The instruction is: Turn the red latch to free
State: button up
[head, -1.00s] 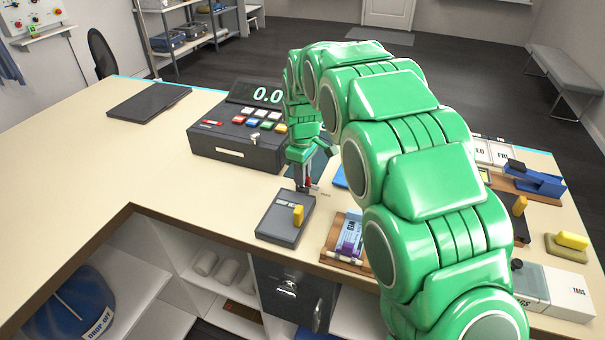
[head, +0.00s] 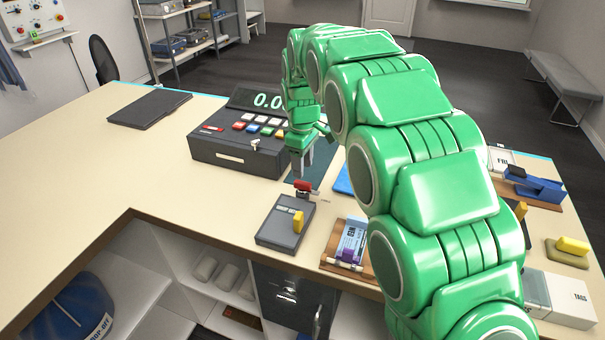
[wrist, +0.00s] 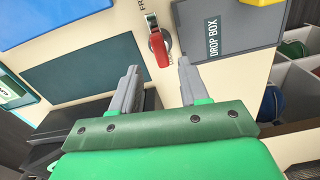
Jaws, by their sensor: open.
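The red latch (head: 304,187) stands on the counter at the back edge of a grey box with a yellow handle (head: 298,222). In the wrist view the red latch (wrist: 158,48) sits on a round metal base, beside a grey panel marked "DROP BOX" (wrist: 240,25). A partly hidden label beginning "FR" is printed next to it. My gripper (head: 300,166) is above and just behind the latch, pointing down. In the wrist view my gripper (wrist: 158,82) has its two grey fingers apart, with nothing between them; the latch lies beyond the fingertips.
A cash register (head: 238,140) stands close to the left of my gripper. A dark green mat (wrist: 85,62) lies beside the latch. A clipboard with a ticket (head: 350,245) is right of the grey box.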

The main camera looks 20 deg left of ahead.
aim_at(303, 182)
notch_tip(303, 182, up, 2)
jog(key=shift+r, duration=0.1)
dwell(0.4)
jog(key=shift+n, duration=0.6)
jog(key=shift+f, duration=4)
grip_shut()
